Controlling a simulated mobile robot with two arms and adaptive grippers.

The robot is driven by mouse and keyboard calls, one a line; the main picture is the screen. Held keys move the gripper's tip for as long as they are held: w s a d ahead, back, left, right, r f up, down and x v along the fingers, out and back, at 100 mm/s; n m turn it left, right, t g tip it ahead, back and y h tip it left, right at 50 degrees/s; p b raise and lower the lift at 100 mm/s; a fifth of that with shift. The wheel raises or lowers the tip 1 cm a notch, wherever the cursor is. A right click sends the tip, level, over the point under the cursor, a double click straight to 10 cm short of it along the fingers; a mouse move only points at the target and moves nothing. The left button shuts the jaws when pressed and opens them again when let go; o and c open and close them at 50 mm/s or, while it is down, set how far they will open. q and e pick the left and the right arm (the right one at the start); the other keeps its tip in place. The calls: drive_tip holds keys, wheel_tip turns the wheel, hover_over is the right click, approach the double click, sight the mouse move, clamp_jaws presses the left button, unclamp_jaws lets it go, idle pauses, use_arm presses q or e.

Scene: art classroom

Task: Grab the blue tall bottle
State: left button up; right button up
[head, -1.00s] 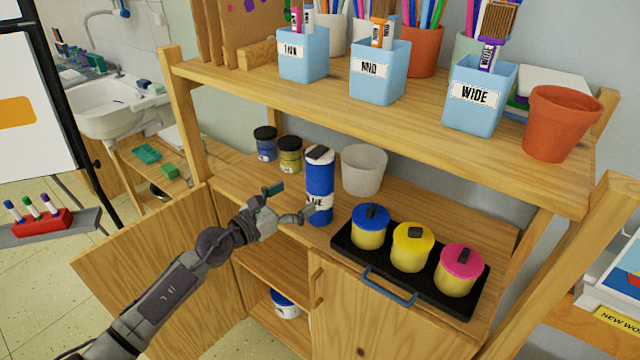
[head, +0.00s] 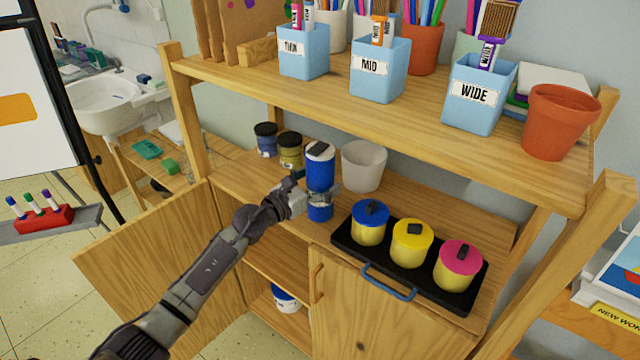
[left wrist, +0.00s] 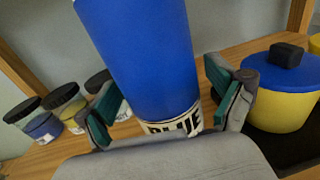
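The tall blue bottle (head: 320,174) stands upright on the middle shelf, with a white top and a dark cap. In the left wrist view the bottle (left wrist: 140,55) fills the middle, and its white "BLUE" label shows low down. My left gripper (head: 313,196) is at the bottle's lower half. Its two green-padded fingers (left wrist: 165,110) stand one on each side of the bottle, spread open, with a visible gap at least on the right. The bottle's base is hidden behind the gripper's palm in the left wrist view. My right gripper is not in view.
A black tray (head: 345,243) with blue-, yellow- and pink-lidded pots sits just right of the bottle. A grey-white cup (head: 363,166) stands behind right. Two small dark-lidded jars (head: 290,150) stand behind left. The upper shelf (head: 420,105) overhangs the bottle.

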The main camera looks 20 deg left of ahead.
use_arm(q)
drive_tip(key=c, duration=1.6)
drive_tip(key=shift+r, duration=0.15)
